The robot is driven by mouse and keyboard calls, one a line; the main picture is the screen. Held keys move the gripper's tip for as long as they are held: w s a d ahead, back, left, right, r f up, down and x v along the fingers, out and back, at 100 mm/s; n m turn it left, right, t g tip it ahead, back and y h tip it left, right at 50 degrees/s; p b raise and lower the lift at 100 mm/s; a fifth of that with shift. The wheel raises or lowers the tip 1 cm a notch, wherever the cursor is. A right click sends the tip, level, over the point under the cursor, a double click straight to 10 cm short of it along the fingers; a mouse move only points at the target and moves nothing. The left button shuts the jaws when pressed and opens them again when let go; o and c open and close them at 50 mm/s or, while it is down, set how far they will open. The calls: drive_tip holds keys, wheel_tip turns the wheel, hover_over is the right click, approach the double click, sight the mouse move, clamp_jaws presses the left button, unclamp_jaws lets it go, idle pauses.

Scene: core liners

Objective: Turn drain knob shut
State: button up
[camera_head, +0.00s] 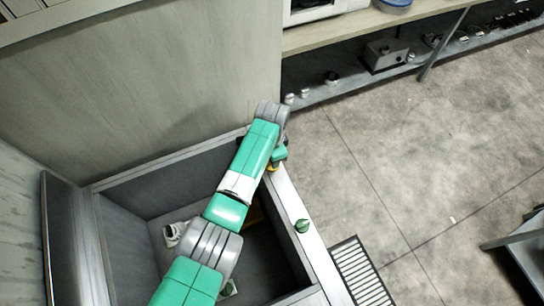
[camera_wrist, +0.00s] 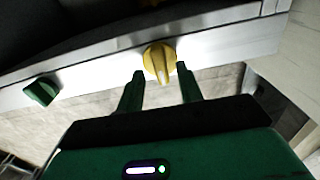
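A yellow knob (camera_wrist: 160,62) with a raised grip bar is on the pale metal front rim of a sink (camera_wrist: 225,45). In the wrist view it sits between and just beyond the tips of my gripper (camera_wrist: 161,74), whose two green fingers are spread apart with a gap on each side. A green knob (camera_wrist: 42,91) is on the same rim to the left, and it also shows in the head view (camera_head: 302,226). In the head view my arm reaches across the sink and largely hides the yellow knob. The frames do not label which knob is the drain knob.
The deep grey basin (camera_head: 148,192) holds a white item (camera_head: 174,234) and other partly hidden things. A slatted grate (camera_head: 360,272) lies on the floor beside the sink. A shelf unit (camera_head: 345,32) stands at the back. The floor to the right is mostly clear.

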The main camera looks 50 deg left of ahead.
wheel_tip(320, 180, up, 6)
drive_tip(key=shift+f+p, duration=0.1)
drive_tip(key=shift+p, duration=0.25)
